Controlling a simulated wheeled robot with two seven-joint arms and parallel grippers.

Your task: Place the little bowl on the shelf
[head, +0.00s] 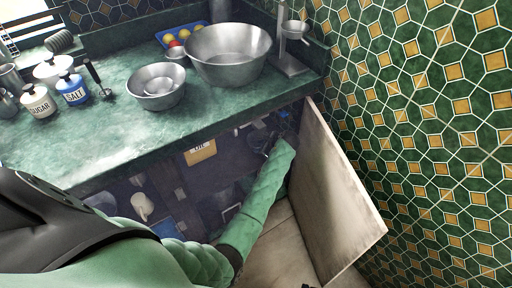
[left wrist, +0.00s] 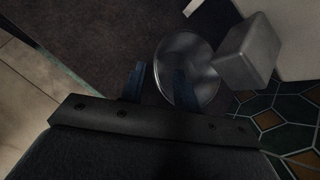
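A little metal bowl (left wrist: 187,62) shows in the left wrist view, lying on a dark surface inside the cupboard. My left gripper (left wrist: 159,84) is open, its two blue fingers apart. The bowl's near rim lies between the fingers, and the right finger overlaps the inside of the bowl. I cannot tell whether either finger touches it. In the head view my left arm reaches into the open cupboard under the counter, with the left gripper (head: 262,140) dark and partly hidden. A small dark tip at the bottom edge may be my right gripper (head: 307,286); its fingers cannot be made out.
A grey block (left wrist: 250,50) stands right beside the bowl. The open cupboard door (head: 335,195) is close to the right of my left arm. The green counter (head: 105,130) above holds a large metal bowl (head: 228,70), a smaller bowl (head: 148,98), jars and a scale.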

